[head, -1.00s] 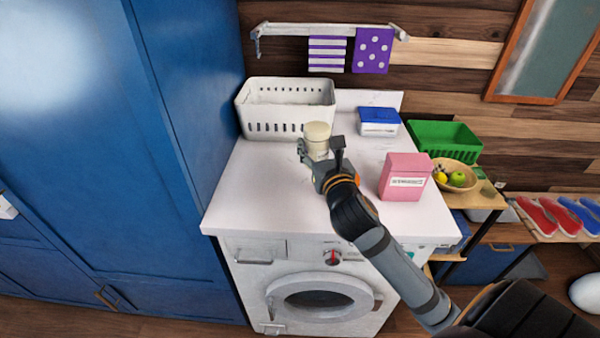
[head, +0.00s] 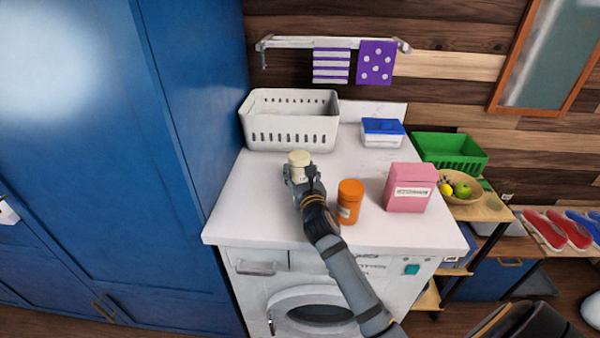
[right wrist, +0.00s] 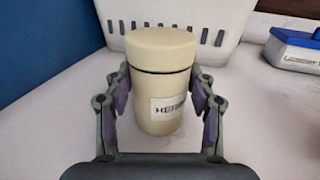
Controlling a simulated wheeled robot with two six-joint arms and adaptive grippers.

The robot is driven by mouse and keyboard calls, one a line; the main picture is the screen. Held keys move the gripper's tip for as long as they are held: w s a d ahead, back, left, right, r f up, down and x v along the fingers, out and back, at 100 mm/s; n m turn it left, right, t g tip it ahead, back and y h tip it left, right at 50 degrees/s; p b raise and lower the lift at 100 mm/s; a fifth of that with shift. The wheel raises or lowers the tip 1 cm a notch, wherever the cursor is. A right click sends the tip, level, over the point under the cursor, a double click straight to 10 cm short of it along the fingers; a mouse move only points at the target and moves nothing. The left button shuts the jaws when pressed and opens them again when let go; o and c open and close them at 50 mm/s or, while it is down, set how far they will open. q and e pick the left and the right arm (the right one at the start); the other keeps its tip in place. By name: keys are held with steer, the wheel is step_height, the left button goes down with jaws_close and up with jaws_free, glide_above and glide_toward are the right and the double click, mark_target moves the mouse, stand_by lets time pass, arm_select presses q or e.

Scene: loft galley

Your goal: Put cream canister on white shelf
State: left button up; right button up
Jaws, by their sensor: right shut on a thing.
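The cream canister (head: 299,158) is a pale cylinder with a lid and a white label, over the top of the washing machine (head: 255,200). It fills the middle of the right wrist view (right wrist: 162,85), upright. My right gripper (head: 301,176) is shut on it, one finger on each side. I cannot tell whether the canister's base touches the white top. My left gripper is not in view. I do not see a clear white shelf apart from this white top.
A white basket (head: 290,135) stands behind the canister. An orange jar (head: 349,203), a pink box (head: 410,190) and a blue-lidded container (head: 382,132) stand to the right. A blue cabinet (head: 185,120) rises at the left. The white top's front left is clear.

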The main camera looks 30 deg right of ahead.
steer(key=shift+r, duration=0.1)
steer(key=o, duration=1.4)
